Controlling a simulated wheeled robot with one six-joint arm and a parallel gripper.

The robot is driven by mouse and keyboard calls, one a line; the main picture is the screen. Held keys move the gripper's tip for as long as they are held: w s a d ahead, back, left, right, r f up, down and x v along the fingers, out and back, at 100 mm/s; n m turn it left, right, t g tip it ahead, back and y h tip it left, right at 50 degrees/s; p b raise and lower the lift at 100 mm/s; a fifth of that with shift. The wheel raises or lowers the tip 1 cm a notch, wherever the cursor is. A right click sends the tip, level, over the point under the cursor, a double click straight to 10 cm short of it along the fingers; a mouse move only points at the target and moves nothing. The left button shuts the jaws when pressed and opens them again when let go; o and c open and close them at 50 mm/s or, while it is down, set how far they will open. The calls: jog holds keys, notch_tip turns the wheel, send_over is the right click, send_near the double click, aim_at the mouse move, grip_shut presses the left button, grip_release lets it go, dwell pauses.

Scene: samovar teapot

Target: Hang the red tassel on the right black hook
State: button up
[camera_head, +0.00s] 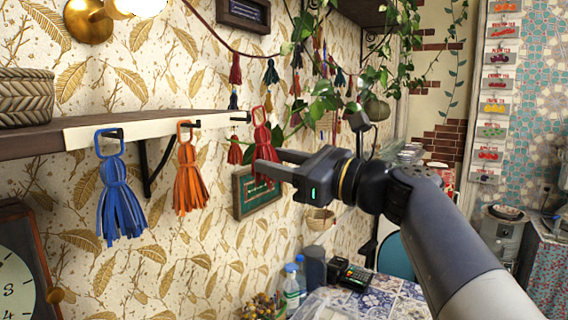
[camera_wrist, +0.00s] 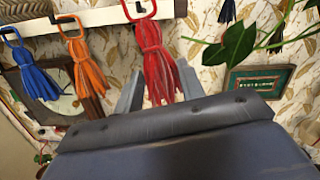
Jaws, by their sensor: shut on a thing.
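The red tassel (camera_head: 264,146) hangs upright between the fingers of my gripper (camera_head: 268,161), which is shut on its strands. In the wrist view the red tassel (camera_wrist: 157,65) shows between the two fingers (camera_wrist: 160,80). Its loop is at the right black hook (camera_head: 241,119), near the right end of the white rail (camera_head: 150,128). In the wrist view a dark hook part (camera_wrist: 138,8) shows within the loop's outline; I cannot tell whether the loop is around the hook. A blue tassel (camera_head: 120,200) and an orange tassel (camera_head: 188,175) hang on the other hooks.
A woven basket (camera_head: 25,97) stands on the shelf at left. A green framed board (camera_head: 255,195) is on the wall below the red tassel. Trailing leaves (camera_head: 325,100) hang to the right. A tiled table (camera_head: 400,295) with bottles (camera_head: 291,285) is lower right.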

jog(key=shift+f+x, duration=0.15)
jog(key=shift+x, duration=0.6)
jog(key=shift+f+x, duration=0.1)
jog(key=shift+x, duration=0.7)
jog(key=shift+w+a+f, duration=0.4)
jog(key=shift+a+f, duration=0.05)
jog(key=shift+a, duration=0.05)
jog(key=o, duration=1.1)
jog(key=shift+c, duration=0.2)
jog(key=shift+d, duration=0.1)
jog(key=b+v, duration=0.3)
jog(key=v, duration=0.7)
jog(key=shift+s+d, duration=0.2)
